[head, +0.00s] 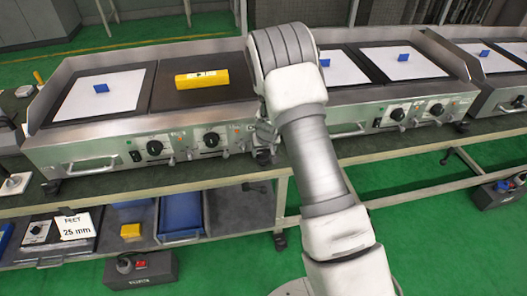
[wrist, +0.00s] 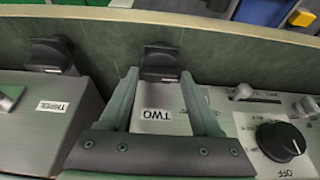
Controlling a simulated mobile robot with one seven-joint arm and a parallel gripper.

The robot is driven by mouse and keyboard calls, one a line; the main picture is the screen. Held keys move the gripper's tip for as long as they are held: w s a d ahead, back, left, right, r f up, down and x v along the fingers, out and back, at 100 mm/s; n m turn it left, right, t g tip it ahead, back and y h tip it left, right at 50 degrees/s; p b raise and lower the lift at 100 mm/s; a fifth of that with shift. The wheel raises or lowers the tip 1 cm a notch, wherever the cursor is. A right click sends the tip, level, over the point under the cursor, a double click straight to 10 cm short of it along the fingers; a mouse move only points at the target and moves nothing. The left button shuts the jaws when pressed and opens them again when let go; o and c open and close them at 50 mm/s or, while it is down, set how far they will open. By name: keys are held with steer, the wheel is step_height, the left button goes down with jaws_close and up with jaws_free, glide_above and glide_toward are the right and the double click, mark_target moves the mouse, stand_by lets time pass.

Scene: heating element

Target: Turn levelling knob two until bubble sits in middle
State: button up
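Levelling knob two (wrist: 161,60) is a black knob at the edge of the steel unit, beside an upside-down "TWO" label (wrist: 156,114) in the wrist view. My gripper (wrist: 159,74) is open, with one finger on each side of the label and the tips reaching the knob's left and right sides. A gap shows on both sides, and I see no clear contact. In the head view my arm hides most of the gripper and this knob. The yellow spirit level (head: 201,79) lies on the dark plate of the left unit. Its bubble is too small to read.
Another black knob (wrist: 48,55) by a "THREE" label (wrist: 52,106) is at left in the wrist view. A black dial (wrist: 280,140) and small levers (wrist: 243,92) are close on the right. A lower shelf holds a blue bin (head: 181,214) and a "FEET 25 mm" sign (head: 76,226).

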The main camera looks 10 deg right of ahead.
steer(key=c, duration=0.7)
steer(key=shift+r+m+p, duration=0.1)
steer(key=shift+m+p, duration=0.2)
steer(key=shift+p, duration=0.2)
steer(key=shift+a+r+m+h+p, duration=0.15)
steer(key=shift+m+h+p, duration=0.3)
steer(key=shift+p, duration=0.35)
steer(key=m+p, duration=0.2)
steer(key=p, duration=0.1)
steer(key=shift+a+m+h, duration=0.1)
steer(key=shift+m+h, duration=0.15)
steer(key=shift+h, duration=0.1)
steer(key=m+h+p, duration=0.1)
steer(key=m, duration=0.1)
steer(key=shift+w+a+m+g, duration=0.1)
steer(key=shift+m+g, duration=0.2)
steer(key=shift+w+f+m+g+h, duration=0.1)
steer(key=shift+f+m+g+h, duration=0.1)
steer(key=shift+m, duration=0.55)
steer(key=shift+f+m+g+h, duration=0.1)
steer(key=shift+m+g+h, duration=0.1)
steer(key=shift+m, duration=0.55)
